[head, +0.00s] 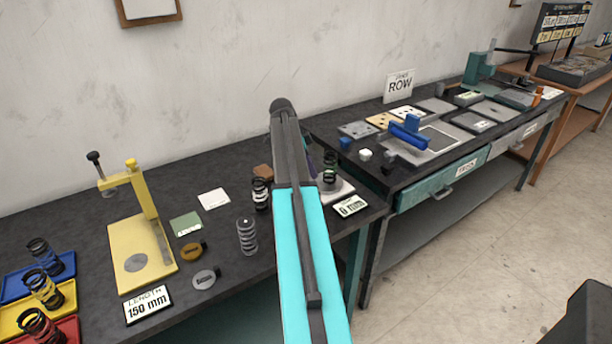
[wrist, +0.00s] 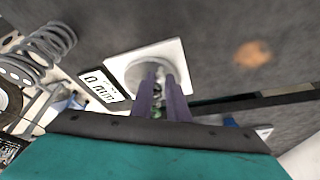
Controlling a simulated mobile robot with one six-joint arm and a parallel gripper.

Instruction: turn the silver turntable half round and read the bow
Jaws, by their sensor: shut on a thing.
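The silver turntable (wrist: 133,73) is a round disc on a white square base (wrist: 181,56). In the head view the white base (head: 346,190) shows just right of my arm. A dark spring (head: 330,181) stands upright on it. My gripper (wrist: 159,82) has two purple fingers shut on what looks like this spring, over the disc. The held part is mostly hidden between the fingers. In the head view my arm covers most of the gripper. The bow readout (head: 350,207) in front of the base shows 0 mm; it also appears tilted in the wrist view (wrist: 103,86).
On the same bench stand a grey spring (head: 247,236), a dark spring (head: 261,194) and a yellow length gauge (head: 140,255) with a 150 mm readout (head: 148,304). Coloured trays with springs (head: 42,290) are at far left. Another bench (head: 440,165) stands right.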

